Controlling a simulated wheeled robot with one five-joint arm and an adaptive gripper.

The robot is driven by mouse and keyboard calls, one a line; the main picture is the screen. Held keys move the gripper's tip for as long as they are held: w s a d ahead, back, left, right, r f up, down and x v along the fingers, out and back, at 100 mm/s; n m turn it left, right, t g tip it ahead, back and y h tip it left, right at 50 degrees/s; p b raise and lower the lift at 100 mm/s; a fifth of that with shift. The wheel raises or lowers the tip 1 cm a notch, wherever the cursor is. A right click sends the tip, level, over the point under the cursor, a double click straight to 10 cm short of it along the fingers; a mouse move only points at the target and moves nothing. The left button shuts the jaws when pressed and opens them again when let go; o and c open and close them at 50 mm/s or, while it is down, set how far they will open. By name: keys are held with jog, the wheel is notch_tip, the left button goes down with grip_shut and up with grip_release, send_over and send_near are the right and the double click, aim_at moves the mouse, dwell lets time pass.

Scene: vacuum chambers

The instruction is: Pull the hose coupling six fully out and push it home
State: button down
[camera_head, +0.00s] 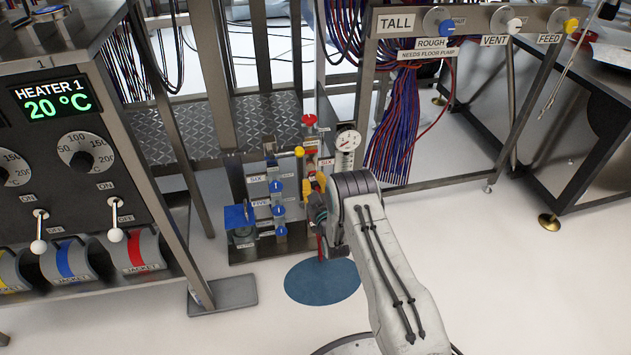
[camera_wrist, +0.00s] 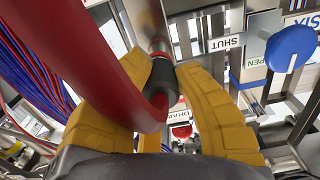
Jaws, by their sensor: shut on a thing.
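My gripper (camera_wrist: 168,85) has its yellow fingers closed around a dark hose coupling (camera_wrist: 161,78). A thick red hose (camera_wrist: 95,55) runs from the coupling across the left of the wrist view. A metal stem (camera_wrist: 159,45) lies in line with the coupling at its far end; I cannot tell whether the coupling is seated on it. In the head view my gripper (camera_head: 317,186) is at the small valve stand, below a SIX label (camera_head: 327,162). My wrist hides most of the coupling there.
A pressure gauge (camera_head: 348,141) stands just above my gripper. Blue valve knobs (camera_head: 277,186) are on the stand to the left. The heater cabinet (camera_head: 65,130) is further left. A bundle of red and blue cables (camera_head: 400,130) hangs to the right. Open floor lies in front.

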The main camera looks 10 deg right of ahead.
aim_at(317, 187)
jog(key=shift+w, duration=0.15)
jog(key=c, duration=0.9)
grip_release()
jog(key=shift+c, duration=0.2)
jog(key=shift+s+p, duration=1.65)
jog(key=shift+s, duration=1.85)
